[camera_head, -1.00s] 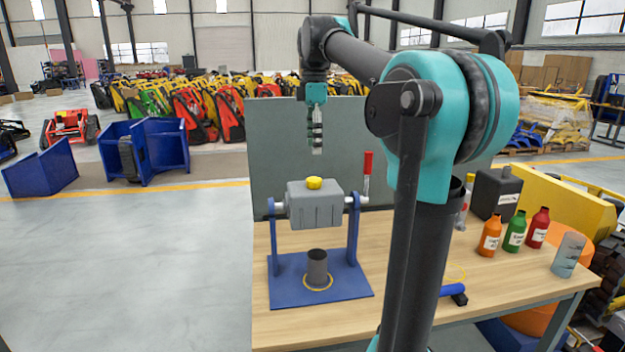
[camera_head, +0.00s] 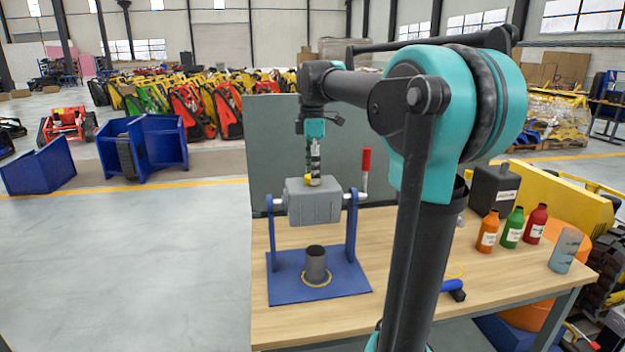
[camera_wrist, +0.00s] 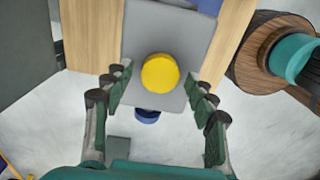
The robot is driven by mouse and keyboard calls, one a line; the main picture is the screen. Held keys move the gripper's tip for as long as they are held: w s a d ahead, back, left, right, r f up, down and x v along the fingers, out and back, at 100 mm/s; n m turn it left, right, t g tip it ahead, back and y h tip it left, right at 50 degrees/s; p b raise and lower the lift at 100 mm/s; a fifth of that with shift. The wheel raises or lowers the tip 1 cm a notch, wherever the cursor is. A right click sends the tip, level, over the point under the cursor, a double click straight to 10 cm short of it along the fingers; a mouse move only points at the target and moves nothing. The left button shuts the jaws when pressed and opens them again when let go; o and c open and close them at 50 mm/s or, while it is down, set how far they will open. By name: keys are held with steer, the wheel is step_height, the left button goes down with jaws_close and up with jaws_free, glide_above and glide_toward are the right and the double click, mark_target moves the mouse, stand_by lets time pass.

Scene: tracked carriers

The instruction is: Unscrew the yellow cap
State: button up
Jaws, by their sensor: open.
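The yellow cap (camera_wrist: 160,73) sits on top of the grey box-shaped tank (camera_head: 313,206), which hangs between the two posts of a blue stand (camera_head: 330,285). In the head view only a small part of the cap (camera_head: 308,178) shows beside my fingers. My gripper (camera_head: 314,180) points down right at the cap. In the wrist view my gripper (camera_wrist: 160,98) is open, its fingers left and right of the cap with a gap on each side. Whether the fingertips are down level with the cap is hard to tell.
A red-handled crank (camera_head: 366,165) stands at the tank's right. A dark cup (camera_head: 315,262) stands on the stand's base below. Orange, green (camera_head: 512,228) and red bottles, a black canister (camera_head: 493,190) and a grey cylinder (camera_head: 566,250) stand on the right of the wooden table (camera_head: 400,290).

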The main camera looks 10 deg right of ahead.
steer(key=shift+c, duration=0.6)
steer(key=c, duration=0.7)
steer(key=shift+o, duration=0.2)
steer(key=n, duration=0.6)
steer(key=shift+n, duration=0.4)
steer(key=n, duration=0.3)
steer(key=shift+n, duration=0.3)
steer(key=n, duration=0.4)
